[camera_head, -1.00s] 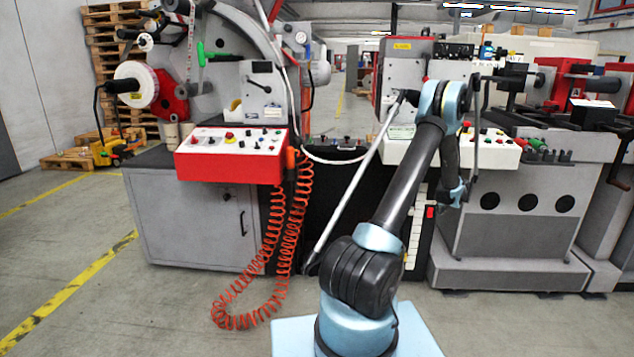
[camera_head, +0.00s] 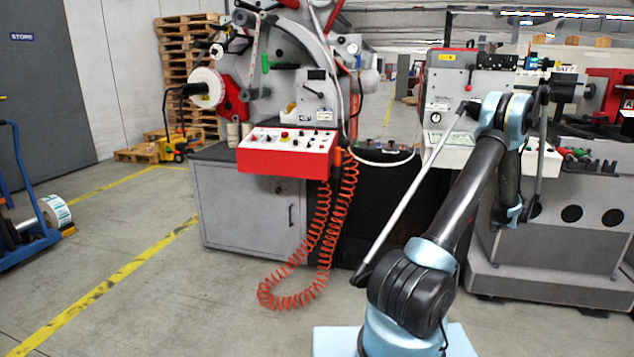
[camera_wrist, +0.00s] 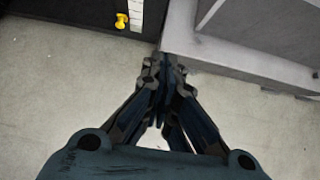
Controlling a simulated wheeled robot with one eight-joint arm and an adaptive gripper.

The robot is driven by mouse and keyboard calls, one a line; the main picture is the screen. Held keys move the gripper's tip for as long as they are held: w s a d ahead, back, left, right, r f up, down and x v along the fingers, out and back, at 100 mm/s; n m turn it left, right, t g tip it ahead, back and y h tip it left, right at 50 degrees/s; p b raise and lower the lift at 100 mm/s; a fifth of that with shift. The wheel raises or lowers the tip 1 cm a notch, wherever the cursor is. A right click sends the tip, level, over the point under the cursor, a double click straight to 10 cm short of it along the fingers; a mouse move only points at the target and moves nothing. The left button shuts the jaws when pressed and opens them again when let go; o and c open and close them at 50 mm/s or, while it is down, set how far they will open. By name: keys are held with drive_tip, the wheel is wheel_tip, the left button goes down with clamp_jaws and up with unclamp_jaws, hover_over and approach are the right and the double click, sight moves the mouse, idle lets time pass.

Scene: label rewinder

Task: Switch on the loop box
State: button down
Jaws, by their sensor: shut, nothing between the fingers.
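No part in view is clearly labelled as the loop box. A low black unit (camera_head: 385,185) stands between the two machines, with small knobs and switches along its top panel (camera_head: 385,146). My arm hides part of its right side in the head view. My gripper (camera_wrist: 163,68) is shut and empty in the wrist view, pointing down over the floor near machine bases. A yellow knob (camera_wrist: 121,20) beside a white marked strip (camera_wrist: 136,14) shows on a black surface ahead, left of the fingertips and apart from them.
A red control panel (camera_head: 287,151) on a grey cabinet (camera_head: 246,212) stands left of the black unit. A coiled red hose (camera_head: 335,225) hangs to the floor. A grey machine (camera_head: 560,235) stands right.

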drive_tip(key=s+a+r+n+g+y, duration=0.1)
drive_tip(key=s+a+r+n, duration=0.1)
drive_tip(key=a+r+n, duration=1)
drive_tip(key=s+a+r+n+g+y, duration=0.15)
drive_tip(key=a+r, duration=0.75)
drive_tip(key=a, duration=1)
drive_tip(key=s+a+r+n+g, duration=0.1)
drive_tip(key=s+a+r+n, duration=0.1)
drive_tip(key=s+a+n, duration=0.7)
drive_tip(key=s+a+r+n+g, duration=0.1)
drive_tip(key=s+a+r+n, duration=0.3)
drive_tip(key=s+a, duration=0.95)
drive_tip(key=s+a+f+n, duration=0.2)
drive_tip(key=s+f+n, duration=0.1)
drive_tip(key=s, duration=0.3)
drive_tip(key=s+a+f+n, duration=0.2)
drive_tip(key=s+f+n, duration=0.1)
drive_tip(key=s+n, duration=0.2)
drive_tip(key=s+a+f+n+g, duration=0.1)
drive_tip(key=s+a+f+n, duration=0.2)
drive_tip(key=s+n, duration=0.2)
drive_tip(key=s, duration=0.3)
drive_tip(key=shift+s+f, duration=0.25)
drive_tip(key=shift+s, duration=0.05)
drive_tip(key=shift+a+h, duration=0.1)
drive_tip(key=shift+h, duration=0.15)
